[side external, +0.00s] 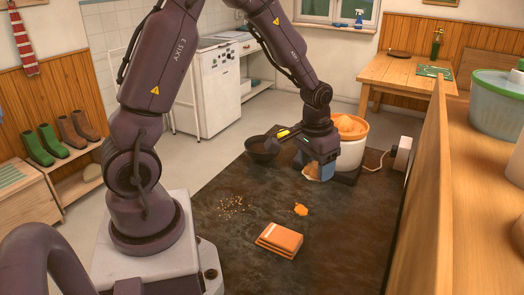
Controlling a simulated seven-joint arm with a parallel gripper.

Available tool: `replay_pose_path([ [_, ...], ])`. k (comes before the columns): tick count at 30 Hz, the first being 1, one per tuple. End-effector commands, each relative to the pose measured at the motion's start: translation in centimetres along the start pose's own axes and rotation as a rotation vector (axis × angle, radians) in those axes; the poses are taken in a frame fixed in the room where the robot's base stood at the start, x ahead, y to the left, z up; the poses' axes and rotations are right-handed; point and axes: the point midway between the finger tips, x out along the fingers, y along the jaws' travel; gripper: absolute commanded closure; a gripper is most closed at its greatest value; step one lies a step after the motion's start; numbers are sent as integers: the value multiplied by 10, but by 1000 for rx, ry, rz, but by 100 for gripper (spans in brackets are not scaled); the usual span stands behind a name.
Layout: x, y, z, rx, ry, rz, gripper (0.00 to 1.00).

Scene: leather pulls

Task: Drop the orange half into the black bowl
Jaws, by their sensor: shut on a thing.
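My gripper (317,171) points down over the dark mat and is shut on a small orange-brown thing, which looks like the orange half (311,172). The fingers partly hide it, and I cannot tell whether it touches the mat. The black bowl (262,151) stands to the left of my gripper, a short way off. Its inside looks dark, and I cannot make out anything in it. A yellow piece (283,133) shows between the bowl and my wrist; I cannot tell what it belongs to.
A white appliance with an orange top (350,125) stands close behind my gripper, its cord running to a box (402,154). A wooden ledge (445,190) bounds the right.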

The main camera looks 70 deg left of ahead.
Motion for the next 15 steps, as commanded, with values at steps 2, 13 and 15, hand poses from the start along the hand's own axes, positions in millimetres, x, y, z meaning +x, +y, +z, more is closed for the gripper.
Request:
replay_pose_path([
  [2, 13, -42, -12, -107, -2, -13, 66],
  [13, 54, -219, -30, -455, 0, -55, 66],
  [15, 59, -249, -28, -502, 0, -61, 66],
])
